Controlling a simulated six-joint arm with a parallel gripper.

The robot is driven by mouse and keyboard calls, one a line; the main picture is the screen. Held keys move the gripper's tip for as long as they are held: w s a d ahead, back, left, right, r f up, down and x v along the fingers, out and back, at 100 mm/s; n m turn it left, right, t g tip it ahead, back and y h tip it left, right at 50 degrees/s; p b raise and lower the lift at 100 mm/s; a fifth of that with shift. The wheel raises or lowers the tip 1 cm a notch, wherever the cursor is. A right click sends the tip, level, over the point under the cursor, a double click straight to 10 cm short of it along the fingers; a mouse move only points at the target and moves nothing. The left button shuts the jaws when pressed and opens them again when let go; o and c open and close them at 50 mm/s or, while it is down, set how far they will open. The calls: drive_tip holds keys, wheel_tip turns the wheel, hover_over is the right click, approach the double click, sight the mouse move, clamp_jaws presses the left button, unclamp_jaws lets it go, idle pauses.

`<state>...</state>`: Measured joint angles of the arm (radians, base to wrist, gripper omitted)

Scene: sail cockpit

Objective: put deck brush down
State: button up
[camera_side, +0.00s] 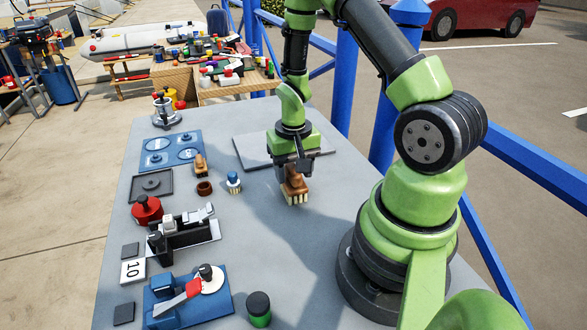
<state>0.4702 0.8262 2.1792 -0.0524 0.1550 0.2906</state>
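The deck brush (296,191), a brown wooden block with pale bristles pointing down, is upright below my gripper (294,174). My gripper points down with its fingers around the top of the brush and appears shut on it. The fingers partly hide the upper part of the brush. The bristles are at or just above the grey table top (270,235); I cannot tell whether they touch it.
A flat grey plate (248,148) lies behind the brush. To the left are a blue-topped brush (233,181), a brown ring (204,188), a brown-handled piece (200,165) and a blue panel (160,148). A black-and-green cylinder (259,309) stands in front. The table around the brush is clear.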

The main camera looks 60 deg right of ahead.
sight(293, 168)
wheel_tip(293, 168, up, 12)
drive_tip(key=s+a+r+n+t+y, duration=0.2)
drive_tip(key=s+a+r+n+t, duration=0.3)
drive_tip(key=a+r, duration=0.9)
drive_tip(key=s+t, duration=0.2)
drive_tip(key=s, duration=0.1)
drive_tip(key=shift+s+a+r, duration=0.25)
drive_tip(key=shift+s+r, duration=0.1)
drive_tip(key=shift+r, duration=0.05)
